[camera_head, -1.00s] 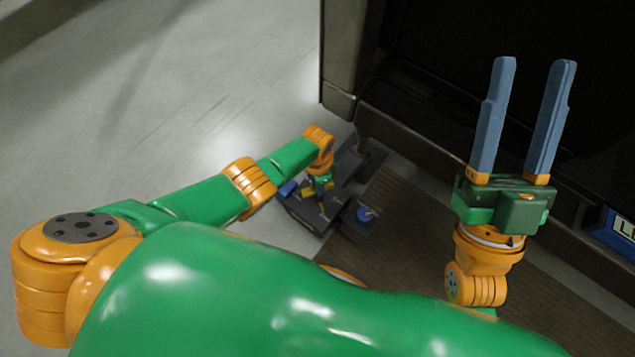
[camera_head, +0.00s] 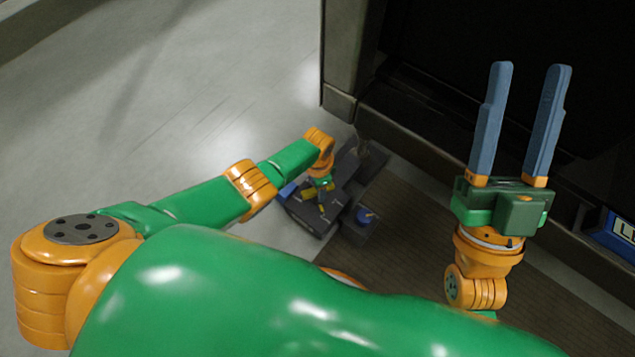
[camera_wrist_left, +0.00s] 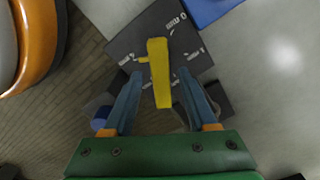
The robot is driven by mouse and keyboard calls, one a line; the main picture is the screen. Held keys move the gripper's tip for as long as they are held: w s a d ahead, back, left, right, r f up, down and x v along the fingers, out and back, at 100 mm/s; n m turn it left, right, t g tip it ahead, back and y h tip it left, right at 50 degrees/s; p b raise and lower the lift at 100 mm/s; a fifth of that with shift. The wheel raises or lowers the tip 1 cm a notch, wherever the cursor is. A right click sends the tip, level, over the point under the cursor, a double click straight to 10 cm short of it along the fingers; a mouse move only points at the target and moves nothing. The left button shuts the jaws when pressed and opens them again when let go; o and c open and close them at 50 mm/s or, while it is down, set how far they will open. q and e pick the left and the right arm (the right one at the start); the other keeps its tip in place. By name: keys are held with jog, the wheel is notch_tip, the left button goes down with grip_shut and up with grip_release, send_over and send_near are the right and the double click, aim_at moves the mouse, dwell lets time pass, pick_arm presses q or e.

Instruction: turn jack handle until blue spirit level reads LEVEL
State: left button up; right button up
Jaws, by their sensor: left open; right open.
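A yellow jack handle (camera_wrist_left: 159,75) stands out over a dark plate (camera_wrist_left: 128,38) with white marks in the left wrist view. My left gripper (camera_wrist_left: 161,76) is open, with one blue finger on each side of the handle; contact is not clear. In the head view my left gripper (camera_head: 321,188) is small, over the dark jack unit (camera_head: 305,214). A blue panel (camera_head: 612,236) with a white label is cut by the right edge; only its first letters show, so its reading cannot be told. My right gripper (camera_head: 530,66) is open and empty, fingers pointing up the picture.
A blue knob (camera_head: 366,215) sits on the unit's right side. A blue block (camera_head: 288,190) is at its left. A dark cabinet (camera_head: 341,103) rises behind it. A brown ribbed mat (camera_head: 405,235) lies to the right; grey floor (camera_head: 210,90) at the left is clear.

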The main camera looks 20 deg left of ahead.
pick_arm(q)
notch_tip(320, 180, up, 2)
jog(key=shift+p, duration=0.85)
jog(key=shift+r+p, duration=0.8)
pick_arm(e)
jog(key=w+d+f+m+g+h, duration=0.1)
jog(key=w+f+g+h, duration=0.2)
jog(key=f+g, duration=0.45)
jog(key=w+f+m+g+h, duration=0.1)
jog(key=w+f+g+h, duration=0.2)
jog(key=f, duration=0.8)
pick_arm(q)
notch_tip(320, 180, up, 2)
jog(key=shift+p, duration=0.85)
jog(key=shift+r+p, duration=0.7)
jog(key=shift+r, duration=0.05)
pick_arm(e)
jog(key=s+d+f+g+h, duration=0.1)
jog(key=s+d+f+g, duration=0.1)
jog(key=s+f+g, duration=0.4)
jog(key=s+d+f+g+h, duration=0.1)
jog(key=s+d+f+g, duration=0.2)
jog(key=s+f+g, duration=0.3)
notch_tip(320, 180, down, 2)
jog(key=s, duration=0.2)
jog(key=shift+s, duration=0.4)
